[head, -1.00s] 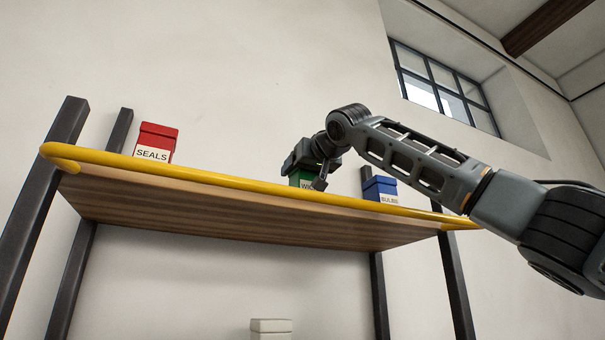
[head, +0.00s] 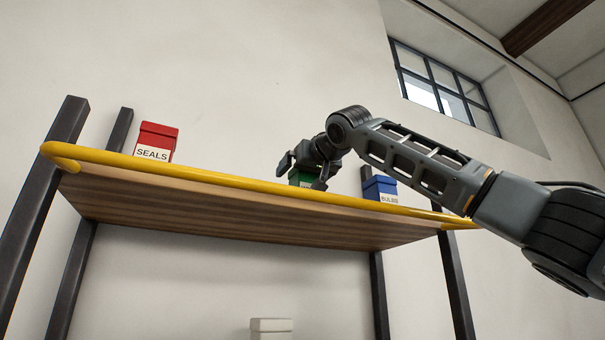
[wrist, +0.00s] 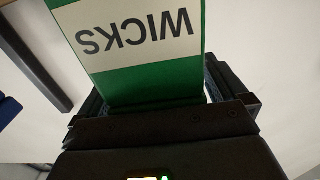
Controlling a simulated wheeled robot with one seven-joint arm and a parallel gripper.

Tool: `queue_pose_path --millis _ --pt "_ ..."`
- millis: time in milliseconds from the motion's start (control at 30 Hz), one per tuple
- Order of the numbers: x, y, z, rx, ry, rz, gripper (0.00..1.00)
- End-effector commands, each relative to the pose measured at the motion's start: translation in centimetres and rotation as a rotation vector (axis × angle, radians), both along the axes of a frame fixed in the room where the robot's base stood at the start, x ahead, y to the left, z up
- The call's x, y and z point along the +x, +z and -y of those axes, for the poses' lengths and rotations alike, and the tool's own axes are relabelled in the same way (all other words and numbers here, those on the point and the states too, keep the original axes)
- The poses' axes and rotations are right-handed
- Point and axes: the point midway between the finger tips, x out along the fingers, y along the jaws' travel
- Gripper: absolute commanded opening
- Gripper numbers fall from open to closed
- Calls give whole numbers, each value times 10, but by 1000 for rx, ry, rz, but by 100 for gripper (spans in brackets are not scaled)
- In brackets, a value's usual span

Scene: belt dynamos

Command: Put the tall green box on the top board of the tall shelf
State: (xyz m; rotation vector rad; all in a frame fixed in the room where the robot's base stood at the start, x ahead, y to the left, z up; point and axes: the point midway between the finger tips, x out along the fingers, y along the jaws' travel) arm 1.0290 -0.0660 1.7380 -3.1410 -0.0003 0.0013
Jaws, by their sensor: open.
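The tall green box (head: 306,178) stands on the top board (head: 250,211) of the tall shelf, behind the yellow rail. Its lower part is hidden by the rail in the head view. In the wrist view the green box (wrist: 150,75) shows its white label, reading WICKS upside down. My gripper (head: 304,172) is open around the box, with one finger to each side. In the wrist view a finger shows at either side of the box, and I cannot tell whether either touches it.
A red box labelled SEALS (head: 156,142) stands on the board's left part. A blue box labelled BULBS (head: 380,188) stands just right of my gripper. The yellow rail (head: 200,175) runs along the front edge. A white box (head: 271,327) sits lower down.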

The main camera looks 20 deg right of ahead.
Motion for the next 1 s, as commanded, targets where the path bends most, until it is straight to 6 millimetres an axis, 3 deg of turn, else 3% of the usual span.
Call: queue_pose_path --millis 167,600,800,1000 --pt "-20 -2 0 -1 2 1 100" --pt "-103 -1 0 -1 1 1 100" --pt "-118 0 0 0 0 0 100" --pt "-120 1 0 0 0 0 100"
